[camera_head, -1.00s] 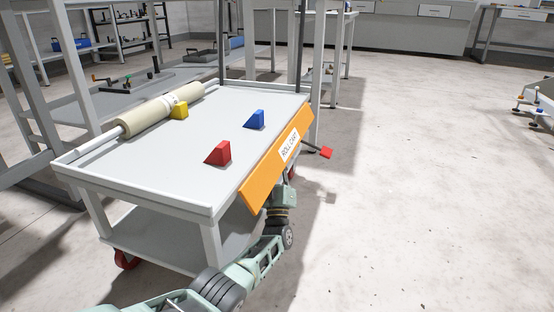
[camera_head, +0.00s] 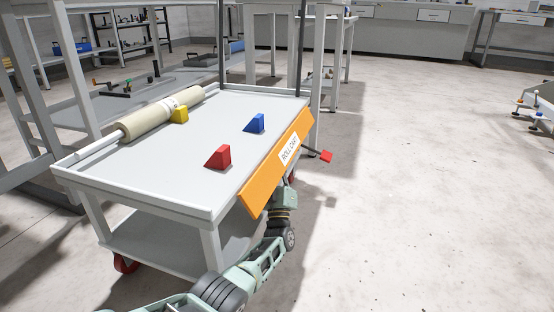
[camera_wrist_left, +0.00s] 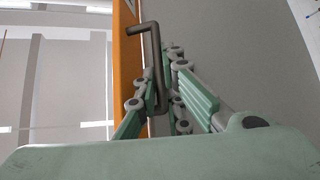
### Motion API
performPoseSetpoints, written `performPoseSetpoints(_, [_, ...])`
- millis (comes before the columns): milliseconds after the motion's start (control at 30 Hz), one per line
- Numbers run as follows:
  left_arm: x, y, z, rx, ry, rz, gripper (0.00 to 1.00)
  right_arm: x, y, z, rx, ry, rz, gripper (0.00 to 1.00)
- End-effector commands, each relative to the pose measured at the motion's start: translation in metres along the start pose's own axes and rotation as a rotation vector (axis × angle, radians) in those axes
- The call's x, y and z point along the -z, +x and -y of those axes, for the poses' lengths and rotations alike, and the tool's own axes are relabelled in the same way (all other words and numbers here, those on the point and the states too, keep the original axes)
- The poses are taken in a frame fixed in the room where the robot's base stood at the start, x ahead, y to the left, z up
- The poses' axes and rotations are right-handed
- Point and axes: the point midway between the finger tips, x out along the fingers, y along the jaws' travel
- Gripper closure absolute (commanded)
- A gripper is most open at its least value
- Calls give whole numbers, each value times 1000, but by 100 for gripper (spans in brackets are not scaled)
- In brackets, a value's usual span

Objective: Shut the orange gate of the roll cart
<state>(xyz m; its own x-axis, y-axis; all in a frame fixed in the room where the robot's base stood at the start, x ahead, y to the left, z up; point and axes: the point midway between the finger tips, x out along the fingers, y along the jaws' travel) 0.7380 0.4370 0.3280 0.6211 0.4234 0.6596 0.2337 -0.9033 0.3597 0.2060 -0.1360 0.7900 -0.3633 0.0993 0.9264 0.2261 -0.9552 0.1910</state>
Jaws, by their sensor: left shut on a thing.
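The orange gate (camera_head: 264,182), labelled "ROLL CART", runs along the right side of the grey roll cart (camera_head: 131,189). It leans outward and down from the cart top, not upright. My left gripper (camera_wrist_left: 160,88) is shut on a dark bent handle (camera_wrist_left: 150,29) next to the orange gate (camera_wrist_left: 128,62) in the left wrist view. In the head view my left arm reaches in from below, and its fingers are hidden behind the gate's lower edge. My right gripper is in neither view.
A lever with a red end (camera_head: 327,156) sticks out beyond the gate. The floor (camera_head: 430,200) on the right is clear.

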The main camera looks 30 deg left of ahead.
Motion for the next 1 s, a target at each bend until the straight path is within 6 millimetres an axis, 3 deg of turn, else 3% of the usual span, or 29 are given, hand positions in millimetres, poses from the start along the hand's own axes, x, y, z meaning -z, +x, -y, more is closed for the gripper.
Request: performPoseSetpoints(1000, [-6, -8, -36, 406, -408, 12, 100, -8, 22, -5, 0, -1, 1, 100])
